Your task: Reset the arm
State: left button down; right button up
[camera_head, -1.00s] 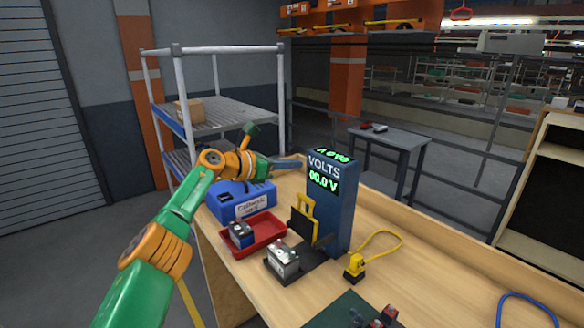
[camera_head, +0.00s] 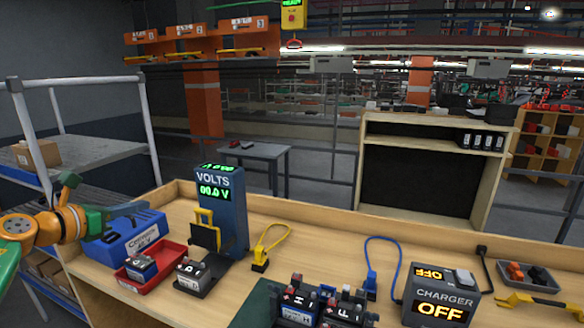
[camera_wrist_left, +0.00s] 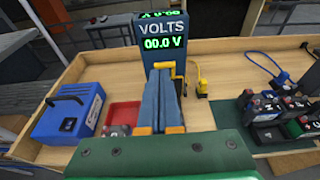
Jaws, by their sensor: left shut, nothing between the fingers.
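My left arm comes in from the left edge in the head view. Its gripper (camera_head: 132,207) is shut and empty, held above the blue case (camera_head: 125,240) at the left end of the workbench (camera_head: 330,255). In the left wrist view the blue fingers (camera_wrist_left: 162,75) lie together, pointing toward the volt meter (camera_wrist_left: 163,33), and hide part of what stands in front of it. The volt meter also shows in the head view (camera_head: 232,215), reading 00.0 V. My right gripper is not in view.
A red tray (camera_head: 130,284) holds a battery, and another battery (camera_head: 191,271) sits beside the meter. Several batteries (camera_head: 297,312) stand at the front middle. A charger (camera_head: 441,297) reading OFF stands at the right. A metal shelf rack (camera_head: 95,152) is at the left.

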pick_arm(q)
jog(key=d+f+n+t, duration=0.2)
jog(key=d+f+n, duration=0.2)
jog(key=d+n, duration=0.3)
jog(key=d+f+n+t, duration=0.3)
jog(key=d+f+n, duration=0.2)
jog(key=d, duration=0.4)
jog(key=s+f+n+g+y, duration=0.7)
jog(key=s+f+n, duration=0.9)
jog(key=f+n, duration=0.25)
jog(key=s+d+f+n+g+h, duration=0.1)
jog(key=s+f+n+g, duration=0.3)
jog(key=s, duration=0.7)
jog(key=s+d+f+n+g+h, duration=0.1)
jog(key=s+f+n+g, duration=0.3)
jog(key=s, duration=0.7)
notch_tip(320, 180, down, 18)
jog(key=s+g+b, duration=0.2)
jog(key=b, duration=0.2)
jog(key=s+a+f+g+b, duration=0.1)
jog(key=s+a+f+b, duration=0.1)
jog(key=s+f, duration=1)
jog(key=shift+a+f+m, duration=0.2)
jog(key=shift+f+m, duration=0.25)
jog(key=shift+f, duration=0.4)
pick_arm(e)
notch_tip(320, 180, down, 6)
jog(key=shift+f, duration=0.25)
